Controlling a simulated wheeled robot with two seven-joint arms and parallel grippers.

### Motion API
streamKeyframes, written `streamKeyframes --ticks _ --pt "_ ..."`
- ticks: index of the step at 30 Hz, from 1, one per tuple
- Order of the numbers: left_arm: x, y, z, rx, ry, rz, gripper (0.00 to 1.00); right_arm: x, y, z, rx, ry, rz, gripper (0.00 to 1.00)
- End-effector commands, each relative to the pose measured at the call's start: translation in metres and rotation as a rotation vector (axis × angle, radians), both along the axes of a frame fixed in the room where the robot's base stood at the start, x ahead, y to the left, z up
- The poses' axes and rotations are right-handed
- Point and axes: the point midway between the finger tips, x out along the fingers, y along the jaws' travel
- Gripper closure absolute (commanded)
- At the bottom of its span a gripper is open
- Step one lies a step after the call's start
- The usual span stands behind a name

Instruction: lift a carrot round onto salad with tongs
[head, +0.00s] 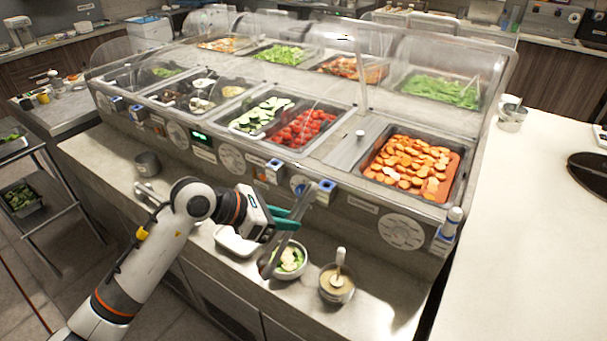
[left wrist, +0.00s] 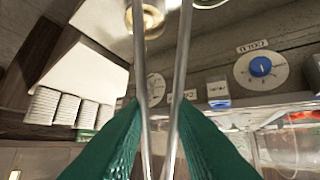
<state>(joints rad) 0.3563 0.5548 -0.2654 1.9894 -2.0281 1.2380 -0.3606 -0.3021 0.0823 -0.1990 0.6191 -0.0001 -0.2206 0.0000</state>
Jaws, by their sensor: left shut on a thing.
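My left gripper (head: 287,218), with green fingers, is shut on metal tongs (head: 306,197) above the counter's front ledge. The tongs slant down, and their lower end is over or beside the salad bowl (head: 303,268), which holds green and pale pieces; I cannot tell whether they touch. In the left wrist view the two long tong arms (left wrist: 183,60) run up from between the green fingers (left wrist: 160,120). No carrot round shows between them, but their tips are cut off. Carrot rounds (head: 408,165) fill the orange pan at the right of the counter. My right gripper is not in view.
A sauce pot with a ladle (head: 337,285) stands right of the bowl. A white tray (head: 235,241) lies left of it, partly behind my arm. Pans of tomatoes (head: 303,127) and cucumber (head: 262,112) sit left of the carrots. Clear guards (head: 430,60) stand behind.

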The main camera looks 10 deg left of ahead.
Motion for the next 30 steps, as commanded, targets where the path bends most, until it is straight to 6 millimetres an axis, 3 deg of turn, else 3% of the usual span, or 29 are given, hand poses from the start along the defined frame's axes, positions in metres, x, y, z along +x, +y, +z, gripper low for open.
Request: streamKeyframes --ticks 1,6,12,30 --pt "0.02 -0.005 0.008 0.004 -0.004 0.005 1.0 0.001 0.0 0.007 0.0 -0.001 0.0 0.62" --pt "0.073 -0.016 0.015 0.004 -0.004 0.038 1.0 0.002 0.0 0.016 0.001 -0.003 0.0 0.62" --pt "0.107 -0.014 0.018 0.002 -0.002 0.074 1.0 0.002 0.0 0.02 0.001 -0.004 0.0 0.62" --pt "0.111 -0.014 0.013 0.0 0.0 0.079 1.0 0.003 0.004 0.017 0.005 -0.005 -0.001 0.62"
